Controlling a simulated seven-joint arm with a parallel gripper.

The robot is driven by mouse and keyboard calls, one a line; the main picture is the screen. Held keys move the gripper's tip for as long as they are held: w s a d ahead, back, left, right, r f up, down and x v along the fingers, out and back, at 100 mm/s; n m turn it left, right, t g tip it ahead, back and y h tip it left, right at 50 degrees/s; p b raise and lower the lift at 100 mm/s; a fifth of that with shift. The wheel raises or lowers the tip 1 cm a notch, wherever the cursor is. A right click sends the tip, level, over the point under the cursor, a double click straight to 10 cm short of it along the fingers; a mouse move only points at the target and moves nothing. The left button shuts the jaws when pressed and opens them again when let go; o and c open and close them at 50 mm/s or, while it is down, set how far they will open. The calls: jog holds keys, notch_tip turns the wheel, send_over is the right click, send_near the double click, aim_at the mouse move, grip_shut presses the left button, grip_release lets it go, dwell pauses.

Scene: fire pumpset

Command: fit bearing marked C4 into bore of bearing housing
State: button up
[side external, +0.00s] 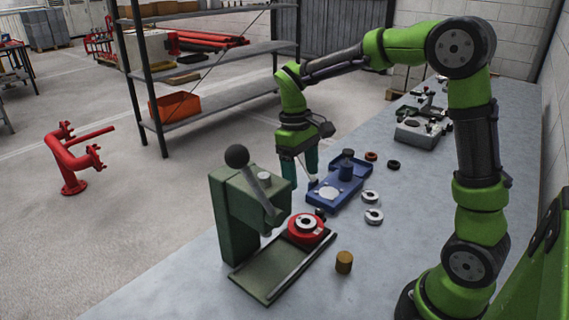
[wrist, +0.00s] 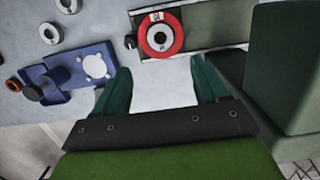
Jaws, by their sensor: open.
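The red round bearing housing (side external: 325,234) sits on the green press's base plate; it also shows in the wrist view (wrist: 172,48). A silver ring with a dark centre (wrist: 160,37) lies at the housing's middle; I cannot tell how deep it sits. Two loose silver ring bearings (side external: 371,196) (side external: 374,215) lie on the bench right of the blue fixture; they are at upper left in the wrist view (wrist: 50,33) (wrist: 68,5). The C4 mark is not readable on any ring. My gripper (side external: 306,180) is open and empty, above the bench between press and blue fixture.
The green press (side external: 228,215) with its lever stands close beside my gripper. A blue fixture (side external: 350,187) with a dark post lies behind. A brass cylinder (side external: 344,262) stands at front right. Small brown and black rings (side external: 393,165) lie farther back. Bench between these is clear.

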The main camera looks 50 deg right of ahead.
jog(key=s+a+r+m+t, duration=0.1)
jog(key=s+a+r+t, duration=0.1)
jog(key=s+t, duration=0.1)
jog(key=s+a+r+m+t+y, duration=0.1)
jog(key=s+a+r+t, duration=0.1)
jog(key=s, duration=0.4)
jog(key=s+a+r+m+t+y, duration=0.1)
jog(key=s+a+r+m+t, duration=0.1)
jog(key=s+r+t, duration=0.1)
jog(key=shift+s+a+t, duration=0.15)
jog(key=shift+s+t, duration=0.35)
jog(key=shift+s, duration=0.25)
